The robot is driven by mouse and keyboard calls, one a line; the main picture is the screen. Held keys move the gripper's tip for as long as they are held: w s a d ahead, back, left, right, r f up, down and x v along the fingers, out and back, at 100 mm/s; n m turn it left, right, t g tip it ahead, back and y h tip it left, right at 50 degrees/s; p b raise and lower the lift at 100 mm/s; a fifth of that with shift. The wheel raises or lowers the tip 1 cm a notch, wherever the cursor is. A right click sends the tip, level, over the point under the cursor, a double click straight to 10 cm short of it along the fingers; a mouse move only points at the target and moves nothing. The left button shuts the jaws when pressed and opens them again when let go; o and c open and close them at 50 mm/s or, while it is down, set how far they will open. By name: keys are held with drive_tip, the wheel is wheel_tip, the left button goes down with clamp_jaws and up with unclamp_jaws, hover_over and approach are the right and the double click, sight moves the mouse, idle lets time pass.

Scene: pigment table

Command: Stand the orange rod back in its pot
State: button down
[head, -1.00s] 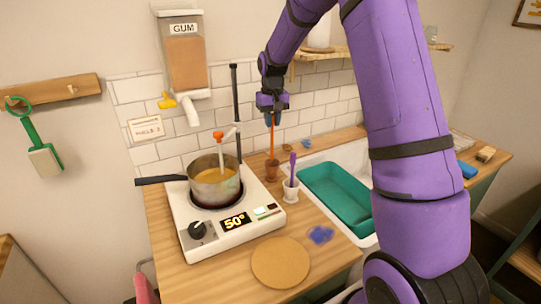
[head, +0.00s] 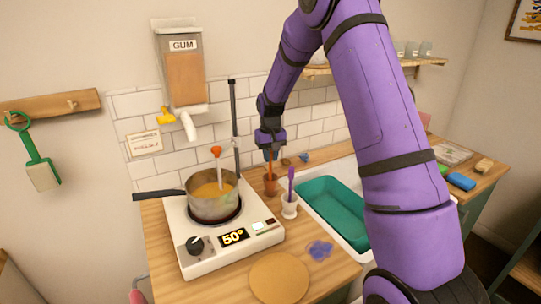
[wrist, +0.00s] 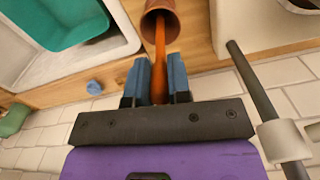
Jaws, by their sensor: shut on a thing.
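My gripper (head: 271,153) is shut on the orange rod (head: 270,168), and holds it upright above the brown pot. In the wrist view the rod (wrist: 159,60) runs between the blue fingertips (wrist: 159,80) into the mouth of the brown pot (wrist: 163,8). The brown pot (head: 270,185) stands on the wooden counter behind the white pot. The rod's lower end is hidden inside the pot, so I cannot tell whether it touches the bottom.
A white pot (head: 289,207) with a purple rod (head: 291,180) stands just in front. A hot plate (head: 218,246) with a saucepan (head: 211,205) is left, beside a black post (head: 234,120). A sink with a teal basin (head: 333,208) is right.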

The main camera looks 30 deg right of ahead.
drive_tip(key=c, duration=1.1)
unclamp_jaws()
drive_tip(key=shift+o, duration=0.2)
wheel_tip(320, 180, up, 12)
drive_tip(key=shift+f, duration=0.1)
drive_tip(key=s+a+r+t, duration=0.1)
drive_tip(key=s+a+r, duration=0.2)
drive_tip(key=s+r, duration=0.5)
drive_tip(key=s+a+r+t, duration=0.1)
drive_tip(key=s+a+r, duration=0.2)
drive_tip(key=s+r, duration=0.5)
drive_tip(key=s+a+f+n+t, duration=0.1)
drive_tip(key=s+a, duration=0.1)
drive_tip(key=s, duration=0.9)
drive_tip(key=s+a+f+t, duration=0.1)
drive_tip(key=s+t, duration=0.1)
drive_tip(key=s, duration=1)
drive_tip(key=shift+a+f+n, duration=0.3)
drive_tip(key=shift+a+n, duration=0.1)
